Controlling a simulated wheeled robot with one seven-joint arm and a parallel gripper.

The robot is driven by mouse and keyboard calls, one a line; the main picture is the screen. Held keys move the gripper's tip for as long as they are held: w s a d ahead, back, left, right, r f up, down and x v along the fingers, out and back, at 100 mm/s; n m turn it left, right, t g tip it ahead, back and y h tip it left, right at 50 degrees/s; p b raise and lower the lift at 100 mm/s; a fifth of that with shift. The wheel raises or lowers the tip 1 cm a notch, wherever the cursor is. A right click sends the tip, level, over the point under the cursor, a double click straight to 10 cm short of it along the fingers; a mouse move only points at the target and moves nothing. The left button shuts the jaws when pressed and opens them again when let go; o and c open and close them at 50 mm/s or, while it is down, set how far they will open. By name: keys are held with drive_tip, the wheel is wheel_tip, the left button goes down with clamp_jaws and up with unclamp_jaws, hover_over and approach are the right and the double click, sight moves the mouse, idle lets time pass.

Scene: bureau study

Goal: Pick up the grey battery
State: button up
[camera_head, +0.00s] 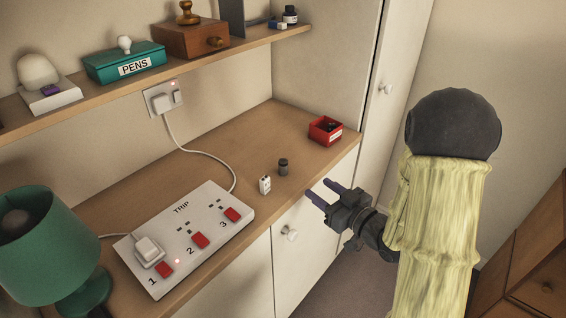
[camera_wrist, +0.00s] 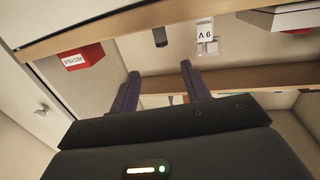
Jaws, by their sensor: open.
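A small dark grey cylinder, which looks like the grey battery (camera_head: 283,167), stands upright on the wooden desktop near its front edge. In the wrist view the grey battery (camera_wrist: 160,37) shows beyond the fingertips, roughly in line with the gap between them. My gripper (camera_head: 324,191) is open and empty, just off the desk's front edge, to the right of and nearer than the battery. Its two purple fingers also show in the wrist view (camera_wrist: 160,72). Nothing touches the battery.
A white block marked 9 V (camera_head: 265,185) stands close beside the battery. A red box (camera_head: 326,131) sits farther back right. A white power strip (camera_head: 185,236) and a green lamp (camera_head: 45,245) are at left. A loaded shelf (camera_head: 215,52) hangs above.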

sight(286, 165)
drive_tip(key=x, duration=1)
drive_tip(key=shift+p, duration=0.35)
drive_tip(key=shift+w+a, duration=0.1)
drive_tip(key=shift+a, duration=0.05)
drive_tip(key=x, duration=0.5)
drive_tip(key=shift+f+p, duration=0.1)
drive_tip(key=shift+p, duration=0.3)
clamp_jaws()
